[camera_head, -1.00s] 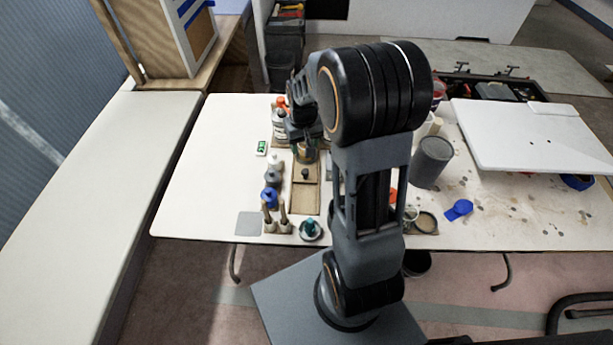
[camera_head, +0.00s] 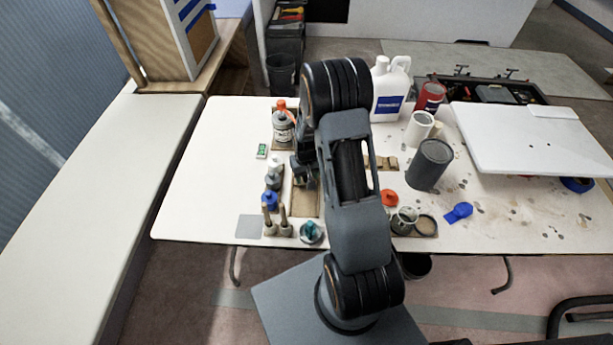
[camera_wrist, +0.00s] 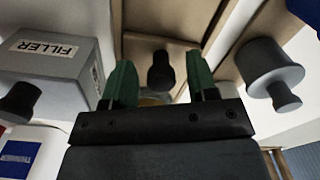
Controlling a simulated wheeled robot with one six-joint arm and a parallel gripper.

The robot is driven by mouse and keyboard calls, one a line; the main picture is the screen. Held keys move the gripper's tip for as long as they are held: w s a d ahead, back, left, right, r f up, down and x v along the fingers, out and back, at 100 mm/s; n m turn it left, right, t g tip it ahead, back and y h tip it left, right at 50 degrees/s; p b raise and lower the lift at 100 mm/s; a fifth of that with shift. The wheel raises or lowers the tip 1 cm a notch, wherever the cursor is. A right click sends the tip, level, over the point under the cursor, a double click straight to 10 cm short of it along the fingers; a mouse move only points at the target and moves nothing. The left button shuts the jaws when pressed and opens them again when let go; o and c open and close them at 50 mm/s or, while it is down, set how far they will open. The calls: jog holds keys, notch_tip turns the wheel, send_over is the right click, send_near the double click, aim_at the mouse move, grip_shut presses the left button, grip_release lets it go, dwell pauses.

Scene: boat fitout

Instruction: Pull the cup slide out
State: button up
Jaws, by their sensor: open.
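The cup slide is a light wooden piece in a tray, low left of my arm. Its front part (camera_head: 306,203) shows in the head view; the rest is hidden by my gripper (camera_head: 304,181). In the wrist view a dark round knob (camera_wrist: 161,72) stands on a wooden strip, between the two green fingertips of my gripper (camera_wrist: 161,80). The fingers are apart, with a gap visible on both sides of the knob. A pale round thing, perhaps a cup, is mostly hidden behind the gripper body.
A grey box labelled FILLER (camera_wrist: 48,68) is close to the left finger, and a grey knobbed part (camera_wrist: 270,70) is to the right. Several small bottles (camera_head: 272,180) stand left of the slide. Brushes (camera_head: 276,220) and a small pot (camera_head: 311,232) stand near the table's front edge.

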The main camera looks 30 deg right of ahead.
jog(key=shift+f, duration=0.55)
jog(key=shift+c, duration=0.2)
grip_shut()
